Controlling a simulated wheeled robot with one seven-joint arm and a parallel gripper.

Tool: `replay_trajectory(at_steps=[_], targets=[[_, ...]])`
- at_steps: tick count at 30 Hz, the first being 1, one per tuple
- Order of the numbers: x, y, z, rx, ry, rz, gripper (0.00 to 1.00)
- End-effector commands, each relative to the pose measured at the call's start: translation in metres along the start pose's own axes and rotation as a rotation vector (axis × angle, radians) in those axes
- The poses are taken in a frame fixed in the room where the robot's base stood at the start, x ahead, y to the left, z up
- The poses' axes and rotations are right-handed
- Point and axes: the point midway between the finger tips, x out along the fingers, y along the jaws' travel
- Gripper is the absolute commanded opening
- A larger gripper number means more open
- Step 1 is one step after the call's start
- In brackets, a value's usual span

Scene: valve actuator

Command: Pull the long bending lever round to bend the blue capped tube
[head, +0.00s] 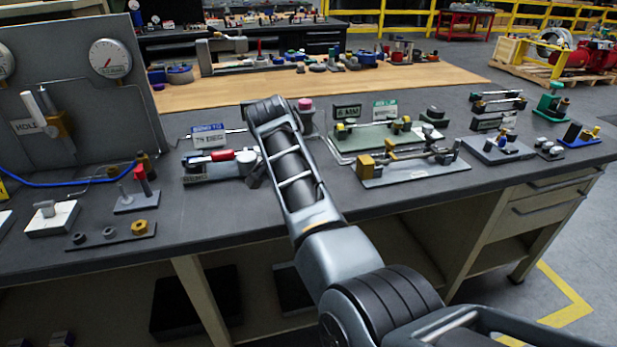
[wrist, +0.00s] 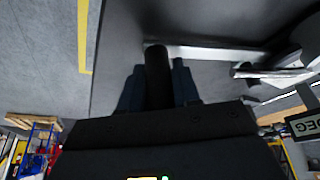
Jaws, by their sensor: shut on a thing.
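In the wrist view my gripper (wrist: 158,88) is shut on the black upright grip of the long bending lever (wrist: 157,72), with a dark finger on each side. The lever's pale bar (wrist: 205,52) runs right from the grip toward the bender. A shiny rod, perhaps the tube, lies at the right; I cannot make out its blue cap. In the head view the bender (head: 205,172), with a red-handled part, sits below a "BEND TO 75" sign (head: 210,139). My arm hides the gripper and the lever's grip there.
A gauge panel (head: 75,90) stands left of the bender. A green-plate fixture (head: 375,138) and a grey-plate fixture (head: 415,172) stand to the right of my arm. A small red-post block (head: 138,200) is at the front left.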

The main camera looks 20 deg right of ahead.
Motion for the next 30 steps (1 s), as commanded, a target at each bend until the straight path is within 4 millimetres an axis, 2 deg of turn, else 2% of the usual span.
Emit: replay_trajectory(at_steps=[6,20,21,27,30], targets=[[-0.0045,-0.0038,0.0107,-0.007,-0.002,0.002,0.0],[-0.0053,-0.0053,0.0134,-0.009,-0.003,0.0,0.0],[-0.0054,-0.0054,0.0134,-0.01,-0.003,-0.001,0.32],[-0.0051,-0.0051,0.0127,-0.008,-0.002,0.0,0.51],[-0.005,-0.0049,0.0124,-0.008,-0.002,0.0,0.52]])
